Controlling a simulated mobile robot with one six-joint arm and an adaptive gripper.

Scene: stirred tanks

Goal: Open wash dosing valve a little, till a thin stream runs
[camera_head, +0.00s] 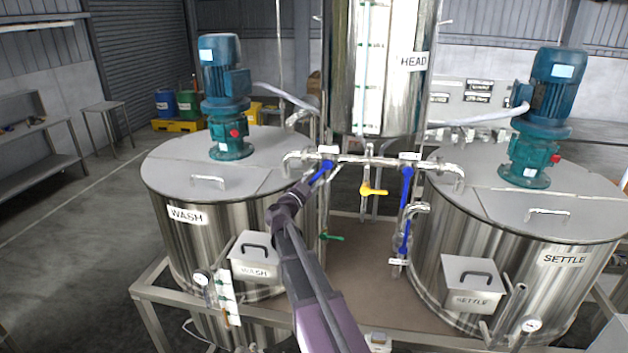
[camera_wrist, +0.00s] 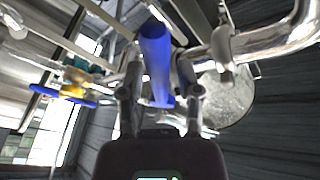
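The wash dosing valve's blue lever (camera_head: 320,175) is on the left end of the pipe under the head tank. It slants down and to the left. My gripper (camera_head: 297,193) is at its lower end. In the wrist view the blue lever (camera_wrist: 156,62) stands between the two fingers of my gripper (camera_wrist: 160,68), which sit close along both sides and look shut on it. The outlet elbow (camera_head: 292,160) bends down over the wash tank (camera_head: 175,185). No stream shows at it, though the picture is too small to be sure.
A second blue lever (camera_head: 406,187) hangs straight down on the right branch, toward the settle tank (camera_head: 440,220). A yellow lever (camera_head: 374,189) is on the middle pipe and a green handle (camera_head: 331,238) is lower down. The head tank (camera_head: 345,80) stands above.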

